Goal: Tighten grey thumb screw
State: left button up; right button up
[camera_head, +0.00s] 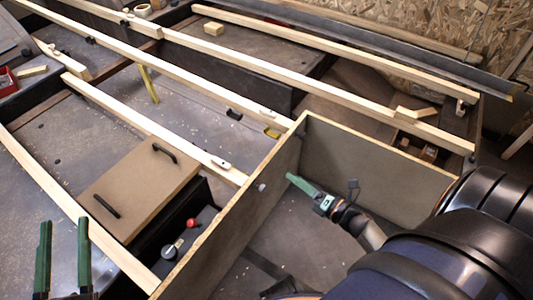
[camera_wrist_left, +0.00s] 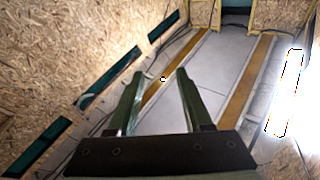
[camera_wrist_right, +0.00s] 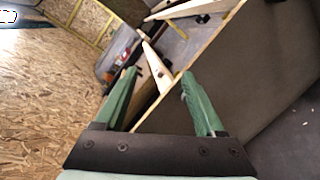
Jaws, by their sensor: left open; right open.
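A small pale grey knob (camera_head: 262,187), which looks like the thumb screw, sits on the inner face of the grey-brown panel (camera_head: 238,226) in the head view. My right gripper (camera_head: 290,178) is just right of it in that view, pointing toward the panel, apart from the knob. The right wrist view shows this gripper (camera_wrist_right: 160,75) open and empty, with a panel edge behind its fingers; I cannot make out the screw there. My left gripper (camera_head: 64,222) is open and empty at the lower left, far from the screw. Its open fingers (camera_wrist_left: 160,74) also show in the left wrist view.
A second panel (camera_head: 375,170) meets the first at a corner, closing in my right gripper. Long wooden beams (camera_head: 190,83) cross the frame. A brown lid (camera_head: 140,190) with black handles lies left of the panel, near a red knob (camera_head: 193,223). The floor inside the corner is mostly clear.

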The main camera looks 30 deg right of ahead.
aim_at(262, 189)
notch_tip(262, 189, down, 12)
jog(key=s+d+n+y+b, duration=0.15)
jog(key=n+y+b, duration=0.25)
jog(key=n+b, duration=0.6)
pick_arm(q)
jog(key=s+d+m+t+h+b, duration=0.1)
jog(key=s+d+m+h, duration=0.1)
jog(key=s+m+h, duration=0.3)
jog(key=shift+s+f+t+h, duration=0.35)
jog(key=shift+s+h, duration=0.15)
jog(key=shift+h, duration=0.5)
pick_arm(e)
jog(key=w+a+n+g, duration=0.1)
jog(key=w+a, duration=0.5)
jog(key=w, duration=0.4)
jog(key=shift+w+a+f+n+y, duration=0.15)
jog(key=shift+a+f+n+y, duration=0.15)
jog(key=shift+n+y, duration=0.1)
grip_shut()
